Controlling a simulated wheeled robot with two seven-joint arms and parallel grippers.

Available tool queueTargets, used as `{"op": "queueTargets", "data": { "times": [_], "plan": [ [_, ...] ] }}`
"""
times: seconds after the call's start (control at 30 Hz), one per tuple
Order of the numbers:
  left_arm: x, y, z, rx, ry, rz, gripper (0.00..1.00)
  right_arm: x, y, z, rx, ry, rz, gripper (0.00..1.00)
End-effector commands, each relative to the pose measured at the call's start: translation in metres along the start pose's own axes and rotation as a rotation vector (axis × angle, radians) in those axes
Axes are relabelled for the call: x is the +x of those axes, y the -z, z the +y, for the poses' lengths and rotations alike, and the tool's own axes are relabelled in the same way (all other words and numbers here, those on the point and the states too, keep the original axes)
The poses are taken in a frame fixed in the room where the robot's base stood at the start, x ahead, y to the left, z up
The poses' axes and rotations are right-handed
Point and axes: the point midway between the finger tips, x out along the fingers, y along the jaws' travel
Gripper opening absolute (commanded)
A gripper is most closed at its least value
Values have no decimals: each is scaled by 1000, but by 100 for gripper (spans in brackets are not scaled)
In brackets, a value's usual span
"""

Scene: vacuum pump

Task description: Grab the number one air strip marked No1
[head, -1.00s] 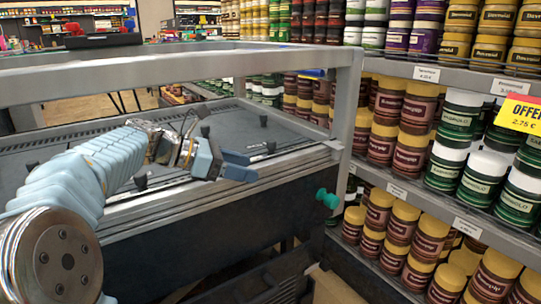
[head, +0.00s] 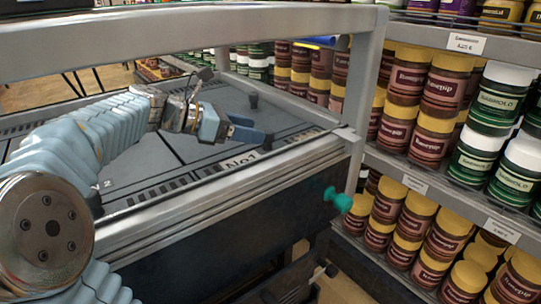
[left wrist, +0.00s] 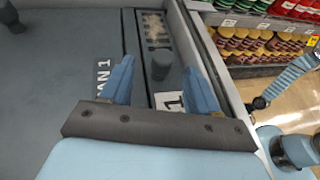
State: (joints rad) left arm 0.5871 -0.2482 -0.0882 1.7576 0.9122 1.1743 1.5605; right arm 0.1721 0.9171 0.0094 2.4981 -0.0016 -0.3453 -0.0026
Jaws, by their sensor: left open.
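My left gripper (head: 250,130) is open, with two blue fingers, over the right front part of the dark bench top. The No1 label (head: 243,160) lies on the bench's front edge strip, just below the fingers in the head view. In the left wrist view, my left gripper (left wrist: 160,95) has a white label with a 1 (left wrist: 168,101) between its fingers, partly hidden by the gripper body. A dark upright knob (left wrist: 160,63) stands beyond it on the strip, between the finger lines. No contact shows.
A grey frame bar (head: 180,35) runs above the bench, with a post (head: 365,90) at its right. A teal knob (head: 338,200) sticks out from the bench's front. Shelves of jars (head: 430,130) stand at the right. Another label, ending AN 1 (left wrist: 102,78), lies left of the fingers.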

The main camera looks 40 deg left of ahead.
Motion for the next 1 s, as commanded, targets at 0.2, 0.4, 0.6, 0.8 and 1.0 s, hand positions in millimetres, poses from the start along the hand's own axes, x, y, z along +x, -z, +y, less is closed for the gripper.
{"op": "queueTargets", "data": {
  "times": [0.2, 0.4, 0.6, 0.8, 1.0],
  "plan": [
    [23, 1, 0, 0, -1, -1, 61, 5, 0, 1, -1, 1, -1, 43],
    [53, 6, -3, -2, 1, -1, 61, 16, -1, 4, -1, 3, -3, 43],
    [74, 3, -3, 0, -1, -1, 61, 18, 0, 5, -1, 3, -1, 43],
    [74, 2, -3, 0, -1, -1, 61, 17, 0, 5, -1, 3, -1, 43],
    [74, 2, -3, 0, -1, -1, 33, 17, 0, 5, -1, 3, -1, 43]
  ]
}}
